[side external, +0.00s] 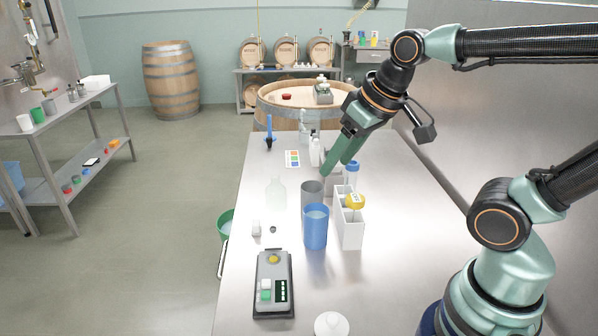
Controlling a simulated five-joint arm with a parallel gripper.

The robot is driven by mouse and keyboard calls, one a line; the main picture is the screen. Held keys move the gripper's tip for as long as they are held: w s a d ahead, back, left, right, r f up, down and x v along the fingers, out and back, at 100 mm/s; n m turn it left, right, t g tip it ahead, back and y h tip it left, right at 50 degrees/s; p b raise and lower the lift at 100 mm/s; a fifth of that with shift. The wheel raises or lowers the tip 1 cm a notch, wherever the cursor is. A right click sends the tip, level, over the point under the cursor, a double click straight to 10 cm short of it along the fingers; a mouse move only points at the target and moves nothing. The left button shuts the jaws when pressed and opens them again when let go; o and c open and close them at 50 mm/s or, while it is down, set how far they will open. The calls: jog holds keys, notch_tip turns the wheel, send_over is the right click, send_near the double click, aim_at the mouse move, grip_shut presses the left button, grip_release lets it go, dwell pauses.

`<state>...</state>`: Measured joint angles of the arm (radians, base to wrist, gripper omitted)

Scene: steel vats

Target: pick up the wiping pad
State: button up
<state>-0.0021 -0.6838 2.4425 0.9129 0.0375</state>
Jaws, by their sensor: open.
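I cannot clearly make out a wiping pad. A greyish block (333,187) lies on the steel table under my fingertips, and I cannot tell what it is. My gripper (340,168) reaches down over the far middle of the table, its two green fingers apart and nothing seen between them.
Close in front stand a grey cup (312,193), a blue cup (316,228) and a white rack (349,233) with a yellow-capped item. A clear bottle (276,194) stands left. A dark device (273,302) lies nearer. The right of the steel table (415,230) is clear.

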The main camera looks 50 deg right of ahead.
jog(key=w+r+m+g, duration=0.1)
jog(key=w+m, duration=0.1)
jog(key=w, duration=0.4)
jog(key=m+g, duration=0.4)
jog(key=m, duration=0.2)
send_over(256, 222)
notch_tip(256, 222, down, 12)
jog(key=f, duration=0.1)
jog(key=shift+m, duration=0.3)
jog(key=f, duration=0.6)
jog(key=shift+a+f, duration=0.25)
jog(key=shift+f, duration=0.05)
jog(key=shift+d+f, duration=0.2)
jog(key=shift+f, duration=2.55)
grip_shut()
